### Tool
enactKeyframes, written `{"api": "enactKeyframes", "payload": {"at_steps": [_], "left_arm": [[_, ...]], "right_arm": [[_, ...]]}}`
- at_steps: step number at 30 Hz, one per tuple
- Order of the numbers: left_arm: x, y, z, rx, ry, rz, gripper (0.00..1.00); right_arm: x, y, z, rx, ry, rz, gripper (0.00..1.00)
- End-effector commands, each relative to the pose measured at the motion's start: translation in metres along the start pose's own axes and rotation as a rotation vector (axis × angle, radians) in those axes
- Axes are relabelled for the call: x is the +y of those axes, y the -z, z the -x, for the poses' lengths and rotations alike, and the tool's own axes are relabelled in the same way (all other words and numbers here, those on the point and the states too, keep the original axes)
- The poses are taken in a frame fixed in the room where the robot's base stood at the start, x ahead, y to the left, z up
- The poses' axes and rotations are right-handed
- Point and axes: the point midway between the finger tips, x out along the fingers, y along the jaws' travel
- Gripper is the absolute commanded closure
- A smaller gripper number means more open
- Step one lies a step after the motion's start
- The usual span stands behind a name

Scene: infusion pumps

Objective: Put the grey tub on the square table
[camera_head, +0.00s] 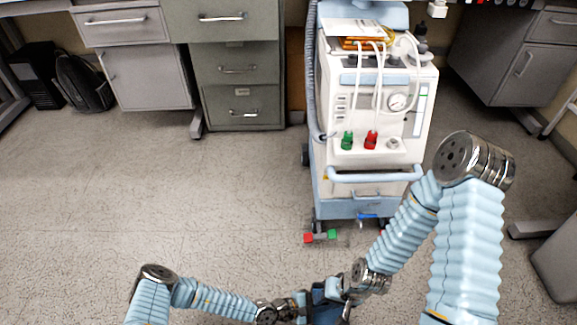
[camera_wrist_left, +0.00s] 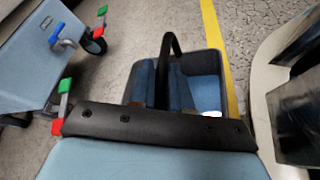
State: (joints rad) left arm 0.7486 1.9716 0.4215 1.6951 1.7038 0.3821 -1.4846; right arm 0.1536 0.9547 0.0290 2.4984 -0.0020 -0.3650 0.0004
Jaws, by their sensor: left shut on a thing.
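The grey tub (camera_wrist_left: 205,92), blue-grey with a black arched handle, shows in the left wrist view just beyond the black edge of my left gripper (camera_wrist_left: 158,118). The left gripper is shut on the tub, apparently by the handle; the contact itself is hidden. In the head view, the dark blue-grey shape at the bottom middle (camera_head: 326,308) appears to be the tub, between my left gripper (camera_head: 300,302) and my right gripper (camera_head: 343,284). The right gripper's fingers are too small and overlapped to read. No square table can be made out in either view.
A white medical cart (camera_head: 375,120) on casters stands ahead, right of centre, its red and green caster pedals close to my arms. Grey drawer cabinets (camera_head: 235,70) and a black backpack (camera_head: 85,80) are at the back left. The floor (camera_head: 150,190) at left is clear.

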Motion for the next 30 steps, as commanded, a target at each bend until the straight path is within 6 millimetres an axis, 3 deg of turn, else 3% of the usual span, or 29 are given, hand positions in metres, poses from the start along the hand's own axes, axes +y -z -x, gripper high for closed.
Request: {"api": "enactKeyframes", "payload": {"at_steps": [8,17,23,30], "left_arm": [[0.025,0.011,0.018,0.018,-0.026,0.002,1.00],[0.073,0.031,0.059,0.055,-0.072,0.009,1.00],[0.116,0.042,0.099,0.082,-0.111,0.018,1.00],[0.186,0.043,0.173,0.123,-0.175,0.033,1.00]], "right_arm": [[0.000,0.000,0.000,0.001,0.000,-0.001,0.60],[0.000,0.000,0.000,0.001,0.000,-0.001,0.60],[0.000,0.000,0.000,0.000,0.000,0.000,0.60],[0.000,0.000,0.000,0.000,0.000,-0.001,0.60]]}}
